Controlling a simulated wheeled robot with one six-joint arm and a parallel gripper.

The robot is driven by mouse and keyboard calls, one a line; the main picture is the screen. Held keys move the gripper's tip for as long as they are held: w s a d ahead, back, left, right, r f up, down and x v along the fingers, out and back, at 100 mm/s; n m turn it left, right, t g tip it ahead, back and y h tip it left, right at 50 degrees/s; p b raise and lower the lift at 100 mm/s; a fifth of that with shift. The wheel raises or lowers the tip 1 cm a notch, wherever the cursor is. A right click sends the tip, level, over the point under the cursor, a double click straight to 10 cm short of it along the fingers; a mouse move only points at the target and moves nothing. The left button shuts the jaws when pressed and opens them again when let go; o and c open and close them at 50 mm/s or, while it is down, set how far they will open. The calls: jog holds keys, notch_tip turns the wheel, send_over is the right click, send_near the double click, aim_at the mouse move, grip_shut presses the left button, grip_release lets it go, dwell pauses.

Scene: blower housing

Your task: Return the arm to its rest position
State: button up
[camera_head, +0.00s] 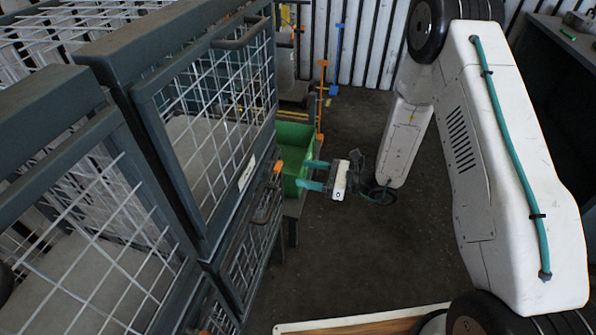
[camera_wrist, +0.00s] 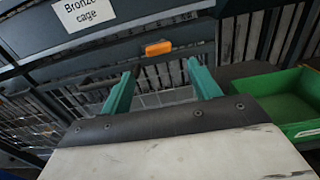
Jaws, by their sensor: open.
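My gripper (camera_head: 314,175) is in the middle of the head view, at the end of my white arm. Its two teal fingers point left toward the mesh cage and are spread apart with nothing between them. In the wrist view my gripper (camera_wrist: 160,88) is also open and empty. Beyond the fingers is the dark front of the cage, with an orange latch (camera_wrist: 158,48) and a bar handle. The fingers look apart from the cage, though the exact gap is hard to judge.
The dark cages (camera_head: 205,130) with wire-mesh doors fill the left side. A label (camera_wrist: 84,12) reads "Bronze cage". A green bin (camera_head: 292,140) stands beside the gripper, just behind it. Open floor (camera_head: 345,245) lies below. A wood-topped surface (camera_head: 365,325) is at the bottom edge.

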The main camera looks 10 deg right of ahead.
jog(key=shift+d, duration=0.15)
dwell(0.3)
jog(key=s+d+r+n+g+h, duration=0.1)
jog(key=s+r+n+g+h, duration=0.1)
jog(key=s+r+n+g, duration=0.5)
jog(key=s+d+r+n+g+h, duration=0.1)
jog(key=s+r+n+g+h, duration=0.25)
jog(key=s+n+g, duration=0.45)
jog(key=s+d+r+n+t+h, duration=0.3)
jog(key=s+d+r+t+h, duration=0.2)
jog(key=s+d+r, duration=0.2)
jog(key=s+d+r+n+t+h, duration=0.4)
jog(key=s+d+r, duration=0.4)
jog(key=r, duration=0.4)
jog(key=shift+s+r+t+h, duration=0.3)
jog(key=shift+s+t+h, duration=0.35)
jog(key=shift+h, duration=0.6)
